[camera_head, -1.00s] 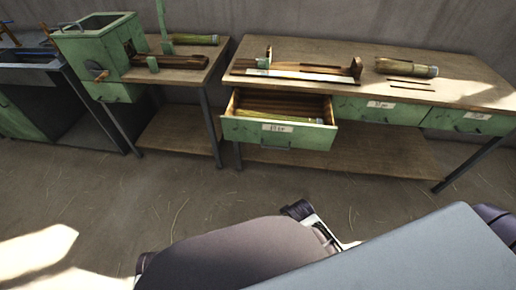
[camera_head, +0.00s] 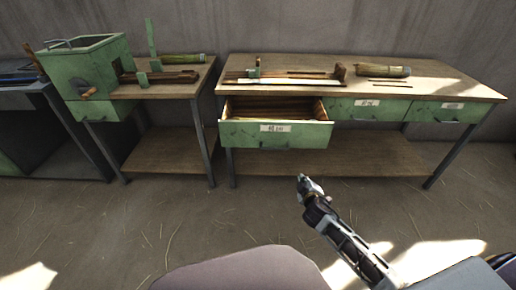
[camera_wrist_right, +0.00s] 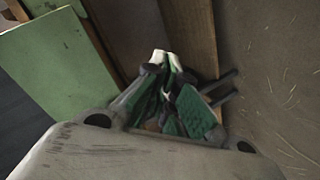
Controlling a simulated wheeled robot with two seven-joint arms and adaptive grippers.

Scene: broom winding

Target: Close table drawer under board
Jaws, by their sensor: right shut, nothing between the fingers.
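The green table drawer (camera_head: 277,134) with a white label is pulled out at the left end of the long wooden table (camera_head: 430,85). Its inside shows, with brown wooden material in it. The board (camera_head: 290,77), a wooden fixture with an upright end block, lies on the tabletop above the drawer. My right gripper (camera_head: 304,180) is shut and empty, over the floor in front of the table, below and to the right of the drawer and apart from it. The right wrist view shows its fingers (camera_wrist_right: 170,62) together. My left gripper is not in view.
Two shut green drawers, one in the middle (camera_head: 367,110) and one at the right (camera_head: 450,112), sit under the same tabletop. A lower shelf (camera_head: 330,162) runs beneath. A smaller table with a green machine (camera_head: 90,70) stands at the left. The floor in front is clear.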

